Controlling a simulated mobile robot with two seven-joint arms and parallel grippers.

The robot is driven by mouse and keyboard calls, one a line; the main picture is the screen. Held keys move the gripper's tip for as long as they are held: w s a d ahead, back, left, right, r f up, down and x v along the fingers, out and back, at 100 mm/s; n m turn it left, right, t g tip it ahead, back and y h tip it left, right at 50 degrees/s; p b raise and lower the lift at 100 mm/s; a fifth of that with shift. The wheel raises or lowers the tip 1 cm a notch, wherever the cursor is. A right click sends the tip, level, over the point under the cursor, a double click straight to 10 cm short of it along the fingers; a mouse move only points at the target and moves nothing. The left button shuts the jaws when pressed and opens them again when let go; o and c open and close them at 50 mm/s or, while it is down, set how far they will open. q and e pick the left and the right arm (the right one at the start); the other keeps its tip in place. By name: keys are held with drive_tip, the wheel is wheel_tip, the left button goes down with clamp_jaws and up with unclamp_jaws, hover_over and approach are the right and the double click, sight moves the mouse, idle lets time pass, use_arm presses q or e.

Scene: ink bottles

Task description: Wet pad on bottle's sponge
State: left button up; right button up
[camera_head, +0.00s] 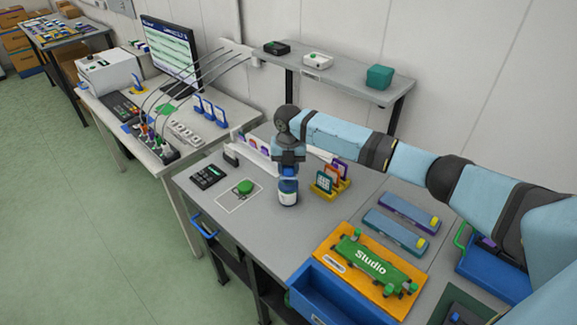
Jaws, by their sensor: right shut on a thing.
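My right gripper (289,167) points straight down over the grey table. It is shut on a small blue thing (289,173), mostly hidden by the fingers; I cannot tell whether this is the pad. A small bottle (288,192) with a dark blue and white body stands upright directly below. The blue thing and the bottle's top meet in the picture, and I cannot tell whether they touch. The bottle's sponge is hidden. My left gripper is not in view.
A yellow holder with upright cards (328,186) stands close right of the bottle. A black keypad device (208,177) lies at the left. Bare table shows before the bottle.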

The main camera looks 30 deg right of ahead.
drive_tip(key=shift+r+p, duration=0.9)
drive_tip(key=shift+p, duration=0.1)
wheel_tip(320, 180, up, 2)
drive_tip(key=shift+r+p, duration=0.1)
drive_tip(key=shift+p, duration=0.85)
wheel_tip(320, 180, up, 3)
drive_tip(key=p, duration=0.3)
